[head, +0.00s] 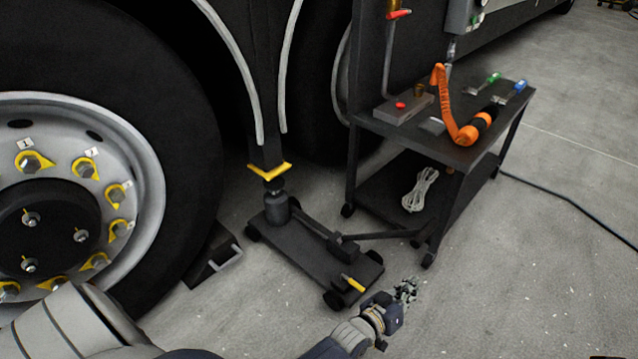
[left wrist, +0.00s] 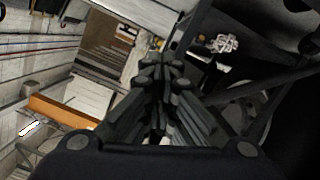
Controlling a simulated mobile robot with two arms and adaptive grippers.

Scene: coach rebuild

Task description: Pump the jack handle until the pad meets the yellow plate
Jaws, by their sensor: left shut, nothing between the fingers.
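The black trolley jack (head: 305,250) stands on the floor beside the large wheel. Its round pad (head: 274,186) is just below the yellow plate (head: 268,171) under the coach; I cannot tell whether they touch. A dark bar that looks like the jack handle (head: 380,236) lies low, reaching right from the jack toward the cart. A small yellow lever (head: 352,283) sits on the jack's near end. My left gripper (head: 407,289) is shut and empty, right of the jack's near end and apart from the handle. Its closed fingers (left wrist: 160,68) fill the middle of the left wrist view. My right gripper is not in view.
A black wheeled cart (head: 440,150) holds an orange tool (head: 470,132) on top and a coil of pale rope (head: 420,189) below. A black wheel chock (head: 211,258) lies by the tyre (head: 165,120). A dark cable (head: 570,200) crosses the floor.

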